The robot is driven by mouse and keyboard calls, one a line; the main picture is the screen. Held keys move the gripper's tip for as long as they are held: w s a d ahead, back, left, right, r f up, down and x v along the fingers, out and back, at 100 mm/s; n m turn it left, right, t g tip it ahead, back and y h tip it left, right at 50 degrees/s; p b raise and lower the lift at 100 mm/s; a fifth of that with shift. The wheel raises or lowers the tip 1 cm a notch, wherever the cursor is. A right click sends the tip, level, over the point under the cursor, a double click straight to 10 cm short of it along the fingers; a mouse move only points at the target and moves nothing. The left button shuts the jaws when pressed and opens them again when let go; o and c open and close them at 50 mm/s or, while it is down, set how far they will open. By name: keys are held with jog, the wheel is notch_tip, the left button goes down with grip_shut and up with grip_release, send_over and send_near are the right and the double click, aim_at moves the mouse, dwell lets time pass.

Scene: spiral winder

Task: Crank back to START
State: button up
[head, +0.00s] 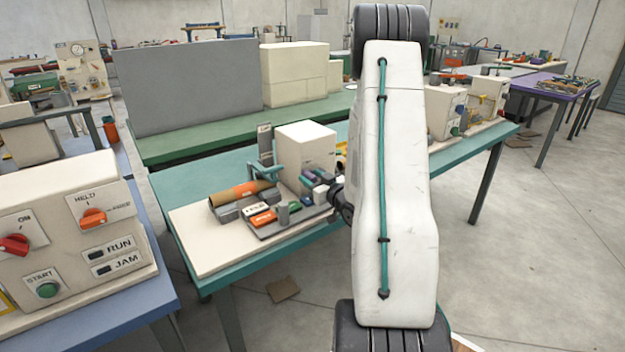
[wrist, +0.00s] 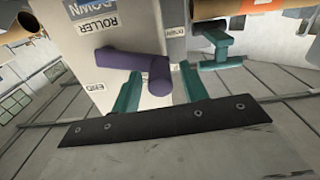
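A gap shows at the right finger; the left fingertip is hidden behind the cylinder. No START mark is readable on the winder. In the head view the winder block (head: 305,148) stands on the teal table, and my arm hides the gripper.
A teal lever (wrist: 215,45) stands right of the fingers in the wrist view. In the head view, a brown tube (head: 240,192) lies on the winder's left. A separate panel (head: 60,225) at left carries a green START button (head: 47,289). Floor at right is clear.

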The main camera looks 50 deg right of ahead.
jog(key=v, duration=0.7)
jog(key=shift+s, duration=0.35)
dwell(0.5)
